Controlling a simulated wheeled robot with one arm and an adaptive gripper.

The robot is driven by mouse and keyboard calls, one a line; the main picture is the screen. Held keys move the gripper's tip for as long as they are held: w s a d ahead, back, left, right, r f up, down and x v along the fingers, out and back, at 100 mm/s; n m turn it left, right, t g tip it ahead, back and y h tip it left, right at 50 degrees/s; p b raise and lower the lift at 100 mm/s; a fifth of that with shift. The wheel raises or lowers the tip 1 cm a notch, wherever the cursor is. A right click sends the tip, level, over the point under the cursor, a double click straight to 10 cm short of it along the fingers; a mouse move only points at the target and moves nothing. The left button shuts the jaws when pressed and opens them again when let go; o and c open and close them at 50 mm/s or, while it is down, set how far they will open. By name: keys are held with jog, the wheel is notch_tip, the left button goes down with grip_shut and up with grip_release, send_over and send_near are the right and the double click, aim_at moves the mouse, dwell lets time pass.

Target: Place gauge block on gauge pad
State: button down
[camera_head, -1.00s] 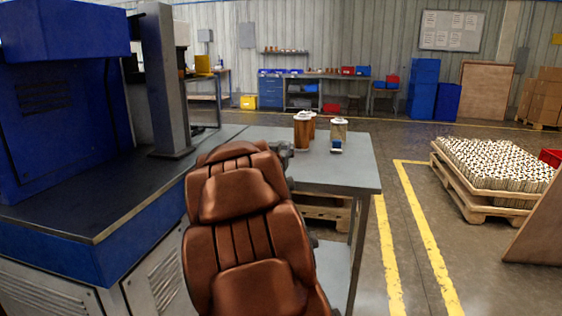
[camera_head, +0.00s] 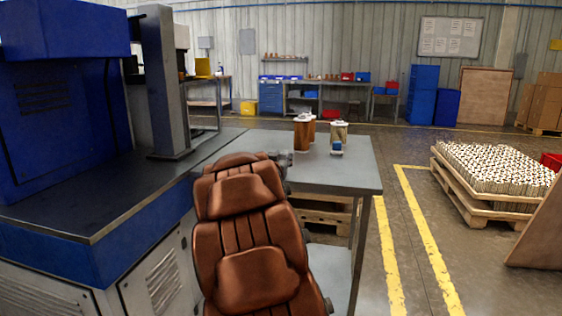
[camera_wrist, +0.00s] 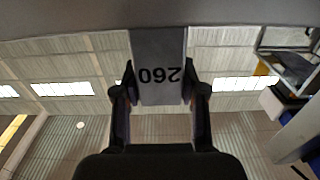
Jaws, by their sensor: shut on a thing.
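One dark finger lies along each side of the block. The block's far end runs up to a broad grey surface along the top of that view; whether they touch cannot be told. In the head view my brown arm hides the held block and most of the gripper. No gauge pad can be made out in either view.
A grey table (camera_head: 345,176) stands beyond my arm. It carries brown cartridges (camera_head: 302,134) and a pale cartridge (camera_head: 339,132) with a blue part at its foot. A blue machine (camera_head: 60,110) stands left. A pallet of white cartridges (camera_head: 495,170) stands right, past yellow floor lines.

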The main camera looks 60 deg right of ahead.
jog(key=c, duration=0.7)
grip_release()
jog(key=shift+f, duration=0.15)
jog(key=shift+o, duration=0.2)
jog(key=shift+s+a+r, duration=0.2)
jog(key=shift+a, duration=0.4)
jog(key=p+v, duration=0.2)
jog(key=v, duration=0.8)
jog(key=shift+s+a, duration=0.2)
jog(key=shift+a, duration=0.15)
